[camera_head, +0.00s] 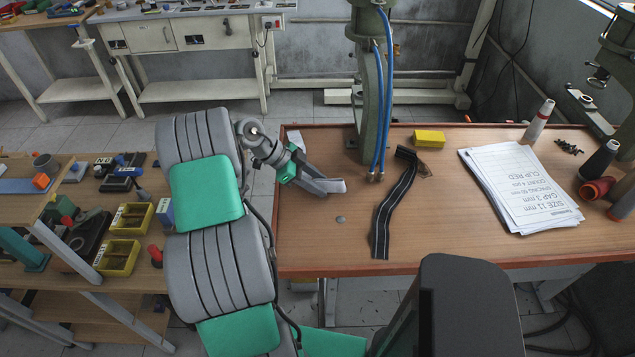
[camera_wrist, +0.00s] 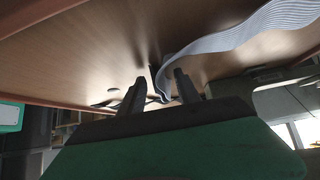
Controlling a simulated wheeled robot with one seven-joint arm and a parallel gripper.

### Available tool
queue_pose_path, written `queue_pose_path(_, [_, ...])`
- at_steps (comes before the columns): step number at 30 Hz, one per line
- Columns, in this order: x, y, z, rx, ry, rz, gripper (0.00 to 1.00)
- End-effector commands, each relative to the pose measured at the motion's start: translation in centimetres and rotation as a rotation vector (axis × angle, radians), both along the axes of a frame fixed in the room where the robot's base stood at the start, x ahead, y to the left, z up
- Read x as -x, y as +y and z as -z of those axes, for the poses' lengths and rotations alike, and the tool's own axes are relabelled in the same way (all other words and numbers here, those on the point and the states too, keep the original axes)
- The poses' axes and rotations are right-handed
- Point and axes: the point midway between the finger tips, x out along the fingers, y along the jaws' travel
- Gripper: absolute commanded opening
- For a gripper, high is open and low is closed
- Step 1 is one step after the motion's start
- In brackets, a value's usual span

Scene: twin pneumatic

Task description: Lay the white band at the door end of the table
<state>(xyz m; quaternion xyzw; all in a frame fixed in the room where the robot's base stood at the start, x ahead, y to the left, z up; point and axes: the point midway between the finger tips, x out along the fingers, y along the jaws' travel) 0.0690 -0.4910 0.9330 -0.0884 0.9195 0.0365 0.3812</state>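My gripper (camera_head: 335,186) is low over the left part of the brown table (camera_head: 300,250), pointing right. In the wrist view my gripper (camera_wrist: 160,88) has its two dark fingers apart. A pale ribbed strip (camera_wrist: 225,38) runs from the upper right toward the gap; whether it touches a finger I cannot tell. In the head view a small white piece (camera_head: 295,139) shows near the table's back left corner, partly hidden behind my wrist. I cannot tell if it is the same strip. A black band with pale lines (camera_head: 391,205) lies right of my gripper, its far end bunched.
A green column with blue hoses (camera_head: 383,100) stands at the table's back. A yellow box (camera_head: 429,138), a stack of printed sheets (camera_head: 520,188) and several spools (camera_head: 599,160) occupy the right side. A small grey disc (camera_head: 340,219) lies near my gripper. The front left surface is mostly clear.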

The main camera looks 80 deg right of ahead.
Motion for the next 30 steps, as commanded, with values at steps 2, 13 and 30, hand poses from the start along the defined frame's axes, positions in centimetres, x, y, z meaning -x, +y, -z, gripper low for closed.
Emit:
queue_pose_path(2, [0.0, 0.0, 0.0, 0.000, 0.000, 0.000, 0.39])
queue_pose_path(13, [-4.1, 0.6, -4.2, 0.004, -0.002, -0.004, 0.39])
queue_pose_path(30, [-12.7, 2.5, -10.8, -0.059, -0.049, -0.223, 0.39])
